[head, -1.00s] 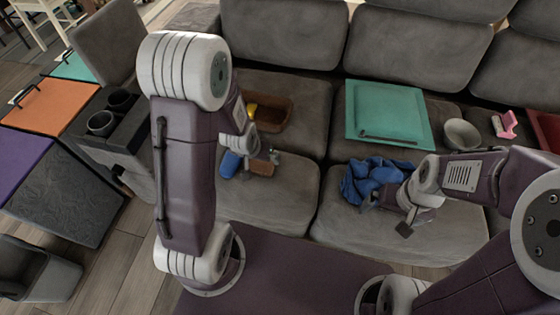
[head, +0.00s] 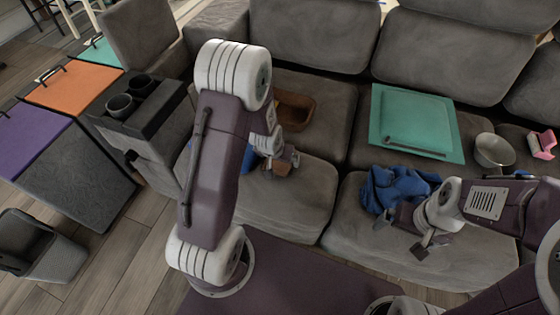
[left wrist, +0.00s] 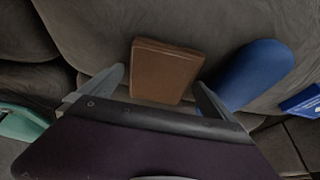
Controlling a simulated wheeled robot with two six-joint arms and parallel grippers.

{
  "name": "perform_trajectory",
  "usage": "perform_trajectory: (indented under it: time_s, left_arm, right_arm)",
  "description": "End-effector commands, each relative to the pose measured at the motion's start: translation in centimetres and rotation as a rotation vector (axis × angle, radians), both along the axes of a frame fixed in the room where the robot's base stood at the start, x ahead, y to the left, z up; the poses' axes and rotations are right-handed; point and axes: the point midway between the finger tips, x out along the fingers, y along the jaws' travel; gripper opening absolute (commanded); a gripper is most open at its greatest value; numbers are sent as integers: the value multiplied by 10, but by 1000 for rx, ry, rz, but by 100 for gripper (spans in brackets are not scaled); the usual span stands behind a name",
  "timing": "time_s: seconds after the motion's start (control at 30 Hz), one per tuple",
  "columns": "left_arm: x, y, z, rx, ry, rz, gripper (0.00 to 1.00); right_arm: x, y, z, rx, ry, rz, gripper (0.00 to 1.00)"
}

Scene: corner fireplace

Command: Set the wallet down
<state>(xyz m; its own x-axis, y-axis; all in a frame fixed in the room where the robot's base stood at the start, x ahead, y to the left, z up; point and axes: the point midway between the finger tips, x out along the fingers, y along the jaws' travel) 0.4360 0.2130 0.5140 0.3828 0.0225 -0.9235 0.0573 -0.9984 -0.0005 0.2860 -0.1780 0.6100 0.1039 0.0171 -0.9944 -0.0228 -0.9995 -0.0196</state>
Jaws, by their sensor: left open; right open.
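The brown wallet (left wrist: 166,72) lies on the grey sofa seat in the left wrist view. In the head view the wallet (head: 273,169) is partly hidden by my left gripper (head: 281,163). In the left wrist view the two fingers of my left gripper (left wrist: 159,78) stand apart on either side of the wallet's near part, with gaps showing. Contact with the seat beneath is hard to judge. My right gripper (head: 402,237) is open and empty over the right seat, in front of a crumpled blue cloth (head: 397,186).
A rounded blue object (left wrist: 254,70) lies close to the right of the wallet. A brown box (head: 295,110) is behind it. A teal tray (head: 375,130), grey bowl (head: 493,150) and pink object (head: 542,146) are on the sofa. Black cups stand on the left armrest (head: 150,108).

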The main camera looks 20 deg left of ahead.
Motion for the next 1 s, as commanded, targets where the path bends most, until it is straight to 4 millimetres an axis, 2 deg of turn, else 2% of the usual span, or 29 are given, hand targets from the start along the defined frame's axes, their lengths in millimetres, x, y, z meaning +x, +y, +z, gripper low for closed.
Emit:
perform_trajectory:
  time_s: [0.03, 0.2, 0.23, 0.47, 0.8, 0.9, 1.0]
  left_arm:
    - [0, 0, 0, 0, 0, 0, 92]
    - [0, 0, 0, 0, 0, 0, 44]
    - [0, 0, 0, 0, 0, 0, 41]
    - [0, 0, 6, 0, -1, 0, 41]
    - [0, 0, 87, 0, -1, -1, 41]
    - [0, 0, 99, 0, 0, -1, 41]
    - [0, 0, 102, 0, -1, 1, 41]
  right_arm:
    - [0, 0, 0, 0, 0, 0, 100]
    - [0, 0, 0, 0, 0, 0, 100]
    - [0, 0, 0, 0, 0, 0, 100]
    - [0, 0, 4, 0, 0, 0, 100]
    - [0, 0, 54, 0, 0, 0, 100]
    - [0, 0, 64, 0, 0, 0, 100]
    - [0, 0, 67, 0, 0, 0, 100]
